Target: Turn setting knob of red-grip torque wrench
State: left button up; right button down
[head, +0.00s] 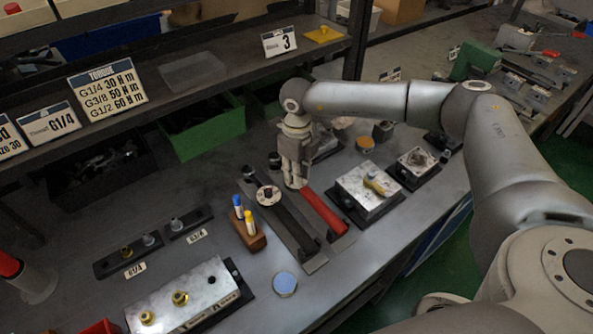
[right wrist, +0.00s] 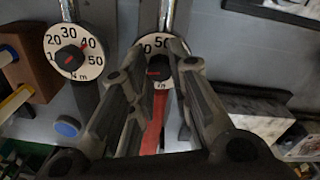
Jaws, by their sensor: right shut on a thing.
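The red-grip torque wrench lies in a holder on the bench, its red grip (head: 325,213) pointing toward the front edge. In the right wrist view its red grip (right wrist: 152,135) runs between my fingers. Its dark setting knob (right wrist: 160,72) sits on a white dial marked 50, partly covered by my fingers. My right gripper (head: 294,182) points down at the dial end of this wrench. In the right wrist view the gripper (right wrist: 158,65) is shut on the knob, one finger on each side. My left gripper is not in view.
A second, black-grip wrench with a white dial (head: 268,195) lies close at the left; its dial (right wrist: 73,51) reads 20 to 50. A wooden block (head: 248,237) with blue and yellow pens stands further left. A valve block (head: 368,190) is at the right. A shelf overhangs the back.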

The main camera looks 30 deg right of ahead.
jog(key=m, duration=0.3)
jog(key=shift+b, duration=0.4)
jog(key=shift+m+b, duration=0.3)
jog(key=shift+m, duration=1.9)
jog(key=c, duration=1.3)
grip_release()
notch_tip(320, 180, up, 12)
jog(key=shift+d, duration=0.1)
